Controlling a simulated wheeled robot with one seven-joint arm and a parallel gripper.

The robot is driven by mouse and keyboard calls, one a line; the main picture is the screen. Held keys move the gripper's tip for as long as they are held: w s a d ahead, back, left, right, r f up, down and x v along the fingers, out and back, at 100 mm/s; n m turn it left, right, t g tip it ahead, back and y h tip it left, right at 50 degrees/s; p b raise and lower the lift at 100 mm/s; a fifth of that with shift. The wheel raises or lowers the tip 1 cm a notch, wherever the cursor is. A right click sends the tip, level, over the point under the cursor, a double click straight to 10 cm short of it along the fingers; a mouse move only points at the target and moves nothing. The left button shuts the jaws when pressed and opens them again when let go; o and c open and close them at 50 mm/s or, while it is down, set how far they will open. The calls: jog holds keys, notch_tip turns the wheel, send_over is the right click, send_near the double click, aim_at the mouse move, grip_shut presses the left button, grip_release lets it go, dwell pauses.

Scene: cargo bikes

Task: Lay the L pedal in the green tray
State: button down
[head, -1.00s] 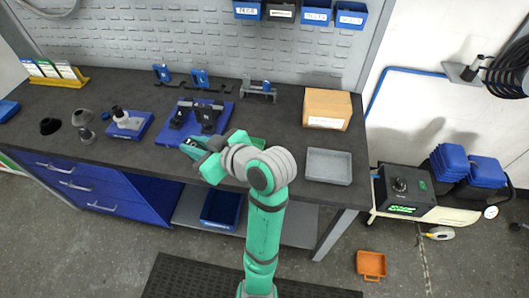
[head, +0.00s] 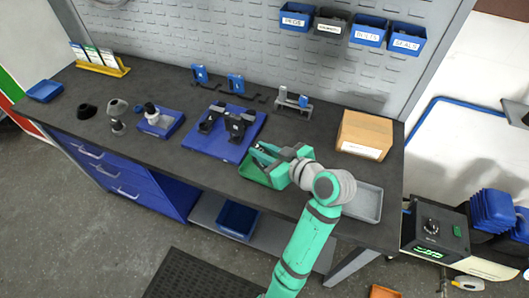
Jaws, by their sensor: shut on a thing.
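The green tray (head: 254,177) lies on the dark workbench, right of the blue mat, partly covered by my arm. My gripper (head: 262,155) is over the tray, reaching in from the right. It is shut on a small dark thing, which I take to be the L pedal; the fingers hide most of it and no letter is readable. I cannot tell whether it touches the tray. Two black holders or parts (head: 237,125) stand on the blue mat (head: 215,143).
A cardboard box (head: 365,132) and a grey tray (head: 368,202) are on the right. A small grey stand (head: 292,104) is behind the gripper. A blue block with a knob (head: 160,123) and dark cups (head: 87,111) are on the left. Labelled blue bins (head: 367,28) hang above.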

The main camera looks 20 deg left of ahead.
jog(key=shift+w+f, duration=0.25)
jog(key=shift+f, duration=0.1)
jog(key=f, duration=0.3)
jog(key=shift+w+d, duration=0.1)
jog(key=shift+d, duration=0.1)
jog(key=shift+a+f, duration=0.15)
jog(key=shift+f, duration=0.15)
jog(key=shift+a, duration=0.25)
jog(key=c, duration=1.6)
grip_release()
jog(key=shift+d+f, duration=0.1)
jog(key=shift+d, duration=0.05)
jog(key=shift+c, duration=0.2)
jog(key=shift+d+r, duration=0.25)
jog(key=shift+d, duration=0.1)
jog(key=v, duration=1.1)
jog(key=shift+d, duration=0.25)
